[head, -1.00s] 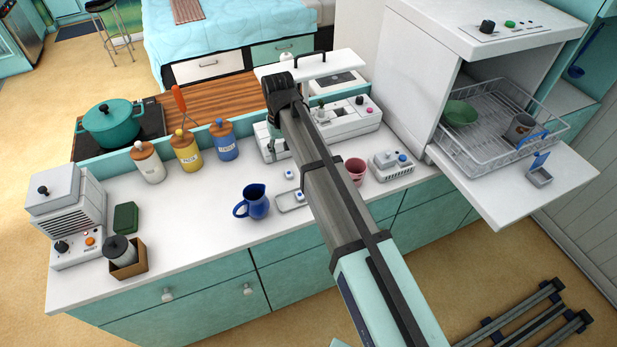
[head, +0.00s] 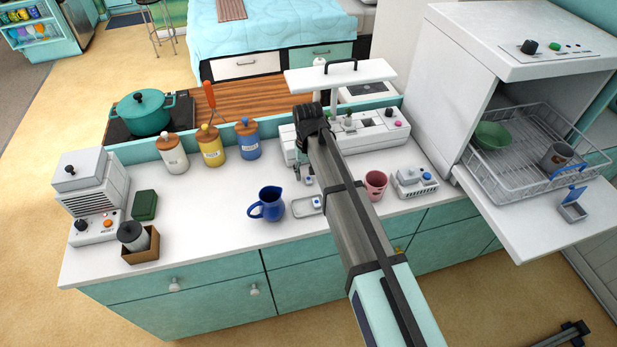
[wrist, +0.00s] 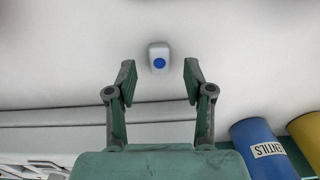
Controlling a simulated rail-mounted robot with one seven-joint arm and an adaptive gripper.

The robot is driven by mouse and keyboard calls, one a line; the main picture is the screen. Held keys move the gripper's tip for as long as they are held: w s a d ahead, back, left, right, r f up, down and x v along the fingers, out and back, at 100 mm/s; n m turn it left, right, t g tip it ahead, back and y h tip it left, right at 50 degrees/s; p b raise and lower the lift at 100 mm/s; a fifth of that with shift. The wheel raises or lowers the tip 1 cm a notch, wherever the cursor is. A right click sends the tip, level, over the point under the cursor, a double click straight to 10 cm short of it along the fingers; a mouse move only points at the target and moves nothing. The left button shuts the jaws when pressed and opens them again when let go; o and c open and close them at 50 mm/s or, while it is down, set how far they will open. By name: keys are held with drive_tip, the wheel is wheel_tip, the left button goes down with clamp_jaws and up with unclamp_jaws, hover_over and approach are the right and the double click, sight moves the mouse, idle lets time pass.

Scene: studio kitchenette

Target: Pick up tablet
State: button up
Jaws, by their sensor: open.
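The tablet is a small white block with a round blue spot. In the wrist view the tablet (wrist: 158,57) lies on the white counter, ahead of and between my two spread fingertips, with no finger touching it. My gripper (wrist: 159,72) is open and empty. In the head view my gripper (head: 304,176) points down over the counter behind the blue jug, and the tablet (head: 309,181) shows just beside its fingertips. A similar white and blue piece (head: 316,203) lies in a small shallow tray (head: 299,209) nearer the front.
A blue jug (head: 267,204) stands left of the tray, and a pink cup (head: 375,185) stands to the right. A white machine (head: 365,134) is behind my gripper. Lidded canisters (head: 211,146) line the back left. An open dishwasher with a wire rack (head: 530,165) is at right.

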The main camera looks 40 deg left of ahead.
drive_tip(key=shift+f, duration=0.75)
drive_tip(key=c, duration=0.9)
drive_tip(key=shift+r, duration=0.15)
wheel_tip(320, 180, up, 20)
drive_tip(key=b, duration=0.4)
